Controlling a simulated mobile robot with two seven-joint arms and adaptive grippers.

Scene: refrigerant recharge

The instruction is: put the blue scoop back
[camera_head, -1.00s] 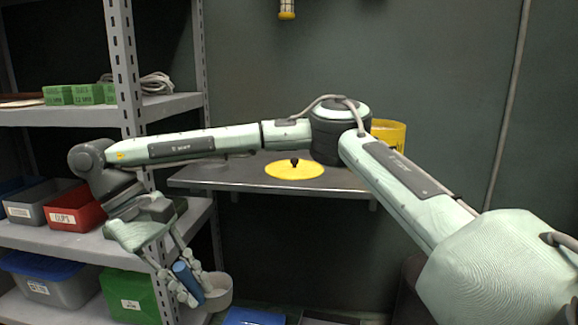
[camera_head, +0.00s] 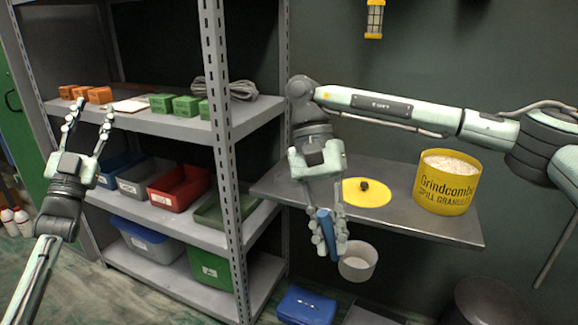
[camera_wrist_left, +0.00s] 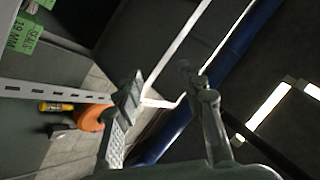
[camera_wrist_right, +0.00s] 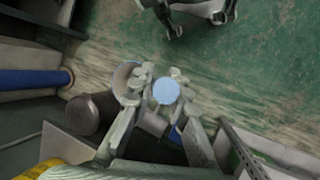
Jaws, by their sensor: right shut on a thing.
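My right gripper (camera_head: 328,232) is shut on the blue handle (camera_head: 323,222) of the scoop, in front of and below the grey wall shelf's left part. The scoop's pale cup (camera_head: 358,262) hangs to the right of the fingers. In the right wrist view the handle's round blue end (camera_wrist_right: 166,90) shows between the fingertips. The open yellow granule bucket (camera_head: 446,190) stands on the wall shelf, full of pale granules. Its yellow lid (camera_head: 367,194) lies to its left. My left gripper (camera_head: 90,115) is open and empty before the rack.
A grey rack (camera_head: 225,150) at left holds orange and green blocks, a cable coil and several bins. The wall shelf (camera_head: 420,218) is bare around lid and bucket. A blue box (camera_head: 306,306) stands low below it, and a dark drum (camera_head: 490,300) stands at lower right.

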